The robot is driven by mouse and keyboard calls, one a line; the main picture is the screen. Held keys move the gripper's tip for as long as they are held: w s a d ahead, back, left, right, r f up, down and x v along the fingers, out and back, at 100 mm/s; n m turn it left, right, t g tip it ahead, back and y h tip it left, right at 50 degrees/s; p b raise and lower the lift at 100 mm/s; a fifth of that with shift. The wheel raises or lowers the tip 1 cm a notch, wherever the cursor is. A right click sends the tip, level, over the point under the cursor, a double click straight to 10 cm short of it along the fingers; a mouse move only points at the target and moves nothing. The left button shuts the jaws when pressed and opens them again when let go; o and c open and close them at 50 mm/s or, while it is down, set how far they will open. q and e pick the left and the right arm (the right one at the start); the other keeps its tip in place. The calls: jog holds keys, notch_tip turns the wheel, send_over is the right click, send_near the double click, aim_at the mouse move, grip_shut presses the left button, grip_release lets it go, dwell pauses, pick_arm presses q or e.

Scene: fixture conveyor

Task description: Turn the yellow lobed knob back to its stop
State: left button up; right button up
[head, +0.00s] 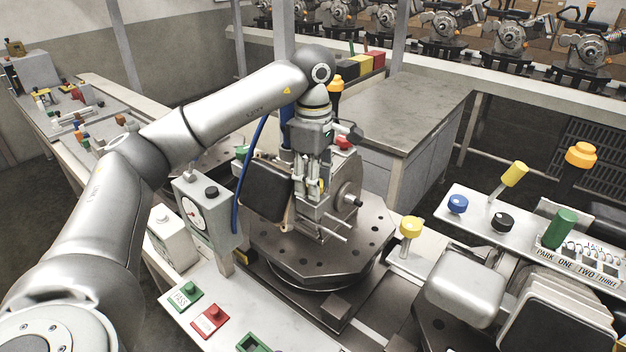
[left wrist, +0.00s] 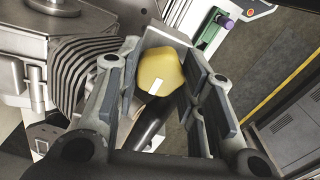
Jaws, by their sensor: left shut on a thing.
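The yellow lobed knob (left wrist: 160,68) shows in the left wrist view between the two fingers of my left gripper (left wrist: 158,100). It has a white mark on its face, and a dark shaft shows just below it. My left gripper is shut on the knob. In the head view my left gripper (head: 312,185) points down at the machine head above the round turntable (head: 300,262). I cannot make out the held knob there; the gripper and machine parts hide it. My right gripper is not in view.
A dial gauge box (head: 205,215) stands close left of the gripper. Another yellow knob (head: 411,227) stands to the right on a stem. A lever panel (head: 480,222) is farther right. Green and red button boxes (head: 210,320) lie in front. A grey cabinet (head: 400,115) stands behind.

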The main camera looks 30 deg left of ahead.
pick_arm(q)
jog(key=shift+r, duration=0.1)
jog(key=o, duration=1)
jog(key=shift+o, duration=0.2)
notch_tip(320, 180, up, 12)
dwell(0.6)
